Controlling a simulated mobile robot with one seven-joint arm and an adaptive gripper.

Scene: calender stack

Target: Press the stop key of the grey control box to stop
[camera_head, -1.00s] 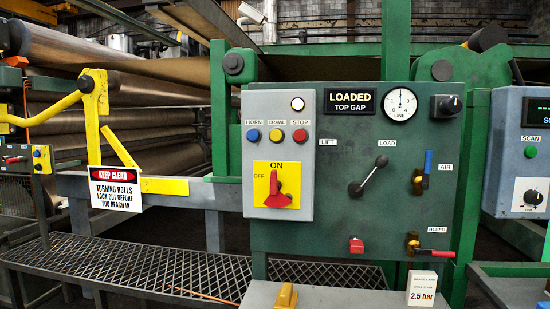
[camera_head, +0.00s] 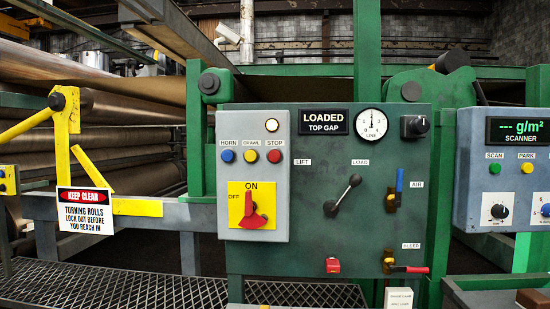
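The grey control box (camera_head: 281,190) is fixed on the left part of the green panel in the head view. Its red stop key (camera_head: 274,156) sits under the STOP label, right of the yellow crawl key (camera_head: 250,156) and the blue horn key (camera_head: 227,156). A pale round lamp (camera_head: 272,125) is above the keys. Below them is a red rotary switch (camera_head: 253,215) on a yellow plate marked ON and OFF. Nothing covers the stop key. My gripper is not in view.
The green panel (camera_head: 340,232) carries a black-knobbed load lever (camera_head: 344,195), a LINE gauge (camera_head: 371,124) and blue and red valve handles. A scanner box (camera_head: 516,165) is at right. A keep-clear sign (camera_head: 85,209) hangs at left by large rolls (camera_head: 140,108). A grating walkway (camera_head: 110,287) lies below.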

